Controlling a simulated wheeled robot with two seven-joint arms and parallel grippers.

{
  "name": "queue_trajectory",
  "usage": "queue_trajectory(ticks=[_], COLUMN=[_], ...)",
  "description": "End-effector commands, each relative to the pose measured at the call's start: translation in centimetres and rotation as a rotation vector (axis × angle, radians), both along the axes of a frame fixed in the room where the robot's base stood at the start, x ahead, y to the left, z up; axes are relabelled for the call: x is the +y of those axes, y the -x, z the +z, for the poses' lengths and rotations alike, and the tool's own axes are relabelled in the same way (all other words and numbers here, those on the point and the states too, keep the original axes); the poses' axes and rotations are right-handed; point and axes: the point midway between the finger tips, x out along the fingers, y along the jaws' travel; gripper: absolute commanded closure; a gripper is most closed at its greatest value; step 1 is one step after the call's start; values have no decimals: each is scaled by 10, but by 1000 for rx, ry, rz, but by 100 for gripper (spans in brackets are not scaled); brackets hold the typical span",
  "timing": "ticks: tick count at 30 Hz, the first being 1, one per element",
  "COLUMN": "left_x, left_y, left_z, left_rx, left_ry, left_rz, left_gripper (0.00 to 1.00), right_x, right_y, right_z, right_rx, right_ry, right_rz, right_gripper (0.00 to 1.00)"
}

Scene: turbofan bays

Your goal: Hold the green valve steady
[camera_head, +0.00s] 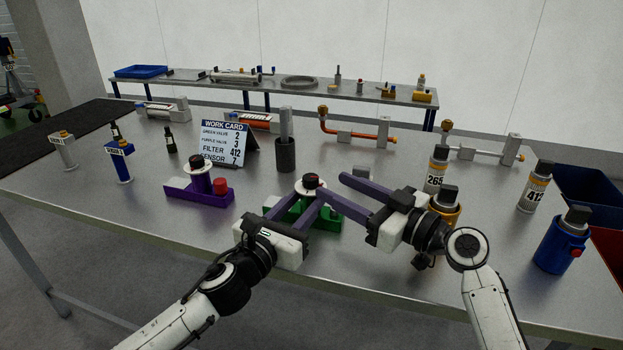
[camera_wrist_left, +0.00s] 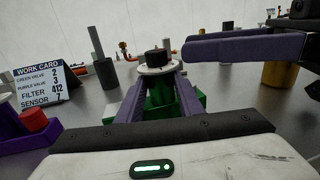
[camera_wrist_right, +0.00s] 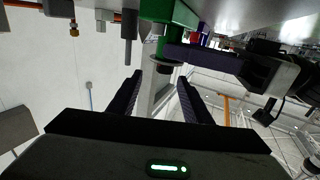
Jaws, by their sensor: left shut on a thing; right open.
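The green valve (camera_head: 322,217) stands on the table, with a green base, a white disc and a dark knob with a red mark on top. My left gripper (camera_head: 308,192) is shut on its green post just below the disc; the left wrist view shows the valve (camera_wrist_left: 158,92) between the two fingers. My right gripper (camera_head: 333,186) is open and empty, just right of the valve's top. The right wrist view shows the valve (camera_wrist_right: 181,14) beyond the open fingers, apart from them. The work card (camera_head: 224,144) lists green valve 2.
The purple valve (camera_head: 199,190) with a red block stands left. Bottles labelled 265 (camera_head: 436,172) and 412 (camera_head: 534,193), a gold holder (camera_head: 446,211) and a blue holder (camera_head: 560,246) stand right. A dark grey cylinder (camera_head: 285,154) stands behind. Bare table lies in front.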

Motion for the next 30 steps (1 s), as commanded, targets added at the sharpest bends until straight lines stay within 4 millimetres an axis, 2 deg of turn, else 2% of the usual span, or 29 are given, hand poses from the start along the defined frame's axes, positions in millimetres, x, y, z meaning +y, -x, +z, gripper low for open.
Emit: queue_trajectory(ticks=[2,5,13,18,28,30], left_x=[0,0,0,0,0,0], left_y=[0,0,0,0,0,0], left_z=[-1,-1,-1,-1,-1,-1], left_rx=[2,2,1,2,2,2], left_ry=[-1,-1,0,-1,-1,-1], left_rz=[-1,-1,-1,0,0,0], left_gripper=[100,100,100,100,100,100], right_x=[3,11,43,55,58,58], right_y=[4,0,-28,-40,-43,-43], right_z=[-3,-3,-2,-3,-4,-4], right_rx=[8,10,11,11,11,11], right_ry=[-6,-11,-11,-10,-9,-9], right_rz=[22,30,30,30,28,28], right_gripper=[55,55,55,55,55,65])
